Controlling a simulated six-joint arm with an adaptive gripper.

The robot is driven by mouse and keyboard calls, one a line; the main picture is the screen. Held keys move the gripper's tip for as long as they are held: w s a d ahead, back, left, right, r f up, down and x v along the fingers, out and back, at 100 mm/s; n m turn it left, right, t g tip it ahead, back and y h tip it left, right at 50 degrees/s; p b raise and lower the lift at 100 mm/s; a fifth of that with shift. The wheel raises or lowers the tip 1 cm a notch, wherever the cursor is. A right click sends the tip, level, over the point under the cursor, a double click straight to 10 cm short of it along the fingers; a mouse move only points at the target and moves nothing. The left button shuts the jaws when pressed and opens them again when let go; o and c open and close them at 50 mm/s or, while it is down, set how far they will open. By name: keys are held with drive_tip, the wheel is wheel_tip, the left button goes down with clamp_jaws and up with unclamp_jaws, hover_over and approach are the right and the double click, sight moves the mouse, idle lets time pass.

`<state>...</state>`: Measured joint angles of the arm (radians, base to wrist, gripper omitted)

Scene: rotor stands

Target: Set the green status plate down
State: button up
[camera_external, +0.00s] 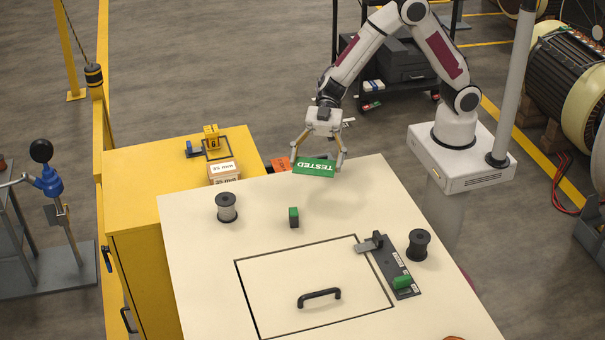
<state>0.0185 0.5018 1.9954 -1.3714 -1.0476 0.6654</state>
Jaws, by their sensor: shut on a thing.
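The green status plate (314,167) has white lettering that reads "TESTED", upside down in the picture. My gripper (318,161) is shut on the green plate, with one finger at each end of it. The plate is at the far edge of the cream tabletop (260,215). I cannot tell whether it is touching the table or held just above it. An orange plate (281,165) lies just left of the green plate, partly hidden, near the table's far edge.
A small green-and-black block (293,217) and a spool (226,207) stand on the table. A panel with a black handle (320,297) lies in front. A dark fixture (395,270) and another spool (418,244) are at right. Labelled boxes (224,173) sit on the yellow cabinet.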

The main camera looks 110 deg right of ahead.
sight(334, 164)
drive_tip(key=s+n+g, duration=0.1)
drive_tip(key=s+a+n+g+y, duration=0.1)
drive_tip(key=s, duration=0.1)
drive_tip(key=s+a+f+g, duration=0.1)
drive_tip(key=shift+s+a+n, duration=0.1)
drive_tip(key=shift+s+n, duration=0.05)
drive_tip(key=shift+n, duration=0.25)
drive_tip(key=s+n+g, duration=0.1)
drive_tip(key=s, duration=0.1)
drive_tip(key=s+n+g, duration=0.1)
drive_tip(key=s, duration=0.1)
drive_tip(key=s+f+g, duration=0.1)
drive_tip(key=s, duration=0.1)
drive_tip(key=shift+s+a+n+g+y, duration=0.2)
drive_tip(key=shift+a+n+g+y, duration=0.1)
drive_tip(key=shift+n+g+y, duration=0.1)
drive_tip(key=shift+f, duration=0.15)
drive_tip(key=shift+f, duration=3.2)
drive_tip(key=shift+f, duration=0.2)
